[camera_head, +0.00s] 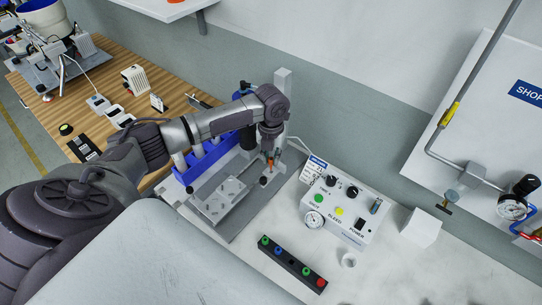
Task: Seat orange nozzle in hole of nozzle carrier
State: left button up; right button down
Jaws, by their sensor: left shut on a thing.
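The nozzle carrier (299,267) is a long black bar lying on the white bench at the lower middle. Green, blue, green and red nozzles stand in it, and a dark spot shows between the blue one and the second green one. My left gripper (269,150) is over the gantry fixture, up and left of the carrier and well apart from it. It is shut on a small orange thing, apparently the orange nozzle (271,161), which shows just below the fingers. The finger contact is too small to see clearly. My right gripper is not in view.
A metal gantry fixture (225,203) with a blue rack (205,163) stands under my left arm. A white control box (342,212) with knobs and a gauge is right of it. A small white cup (348,260) and a white block (421,228) stand further right. The bench front is clear.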

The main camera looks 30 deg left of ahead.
aim_at(271, 163)
pick_arm(q)
jog(key=shift+p, duration=0.85)
dwell(1.4)
jog(key=shift+f, duration=0.1)
dwell(0.5)
jog(key=shift+f, duration=0.15)
jog(key=shift+f+b, duration=1.3)
jog(key=shift+f, duration=0.6)
jog(key=o, duration=0.8)
jog(key=shift+r, duration=0.1)
notch_tip(271, 163, up, 12)
jog(key=shift+f, duration=0.1)
